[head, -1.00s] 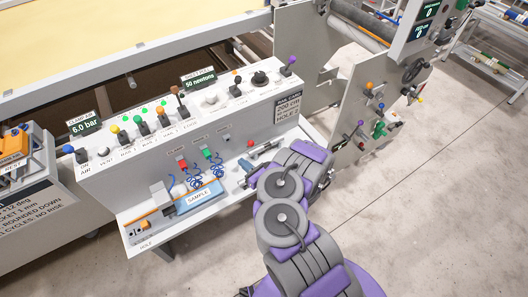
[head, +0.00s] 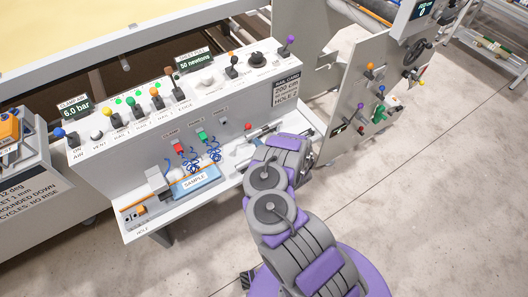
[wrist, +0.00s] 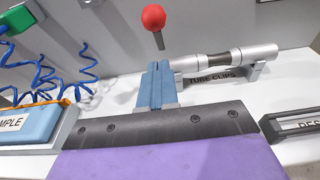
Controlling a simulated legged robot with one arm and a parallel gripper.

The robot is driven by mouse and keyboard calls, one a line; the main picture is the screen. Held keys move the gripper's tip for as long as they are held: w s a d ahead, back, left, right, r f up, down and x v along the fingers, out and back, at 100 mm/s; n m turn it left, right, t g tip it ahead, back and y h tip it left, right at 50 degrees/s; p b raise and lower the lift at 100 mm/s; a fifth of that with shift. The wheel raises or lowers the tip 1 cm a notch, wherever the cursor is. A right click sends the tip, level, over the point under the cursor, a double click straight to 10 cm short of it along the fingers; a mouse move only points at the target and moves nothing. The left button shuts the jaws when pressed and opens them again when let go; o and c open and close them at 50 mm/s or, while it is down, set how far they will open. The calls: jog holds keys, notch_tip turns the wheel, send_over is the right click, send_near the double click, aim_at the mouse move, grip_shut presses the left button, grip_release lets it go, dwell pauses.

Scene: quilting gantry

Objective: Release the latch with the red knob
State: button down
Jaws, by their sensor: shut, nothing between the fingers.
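The red knob (head: 248,126) stands on the bench to the right of the sample area in the head view. In the wrist view the red knob (wrist: 153,17) is a round ball on a thin grey stem, just beyond my fingertips. My gripper (wrist: 158,80) has its blue fingers together with nothing between them. The fingertips point toward the stem, with a small gap apparent; contact cannot be told. The foot of the stem and the latch body are hidden behind my fingers. In the head view my arm covers most of the gripper.
A silver tube (wrist: 228,60) lies in clips labelled TUBE CLIPS, right of my fingers. The blue SAMPLE block (head: 195,181) and coiled blue hoses (wrist: 50,80) are to the left. A grey frame (wrist: 300,122) is at the right. The console's front panel (head: 130,155) rises behind.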

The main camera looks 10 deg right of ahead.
aim_at(247, 127)
jog(key=shift+w+a+r, duration=0.25)
jog(key=shift+w+r, duration=0.4)
jog(key=shift+w, duration=0.15)
jog(key=shift+w+a+r, duration=0.2)
jog(key=shift+w+r, duration=0.4)
jog(key=shift+w, duration=0.15)
jog(key=shift+r, duration=0.1)
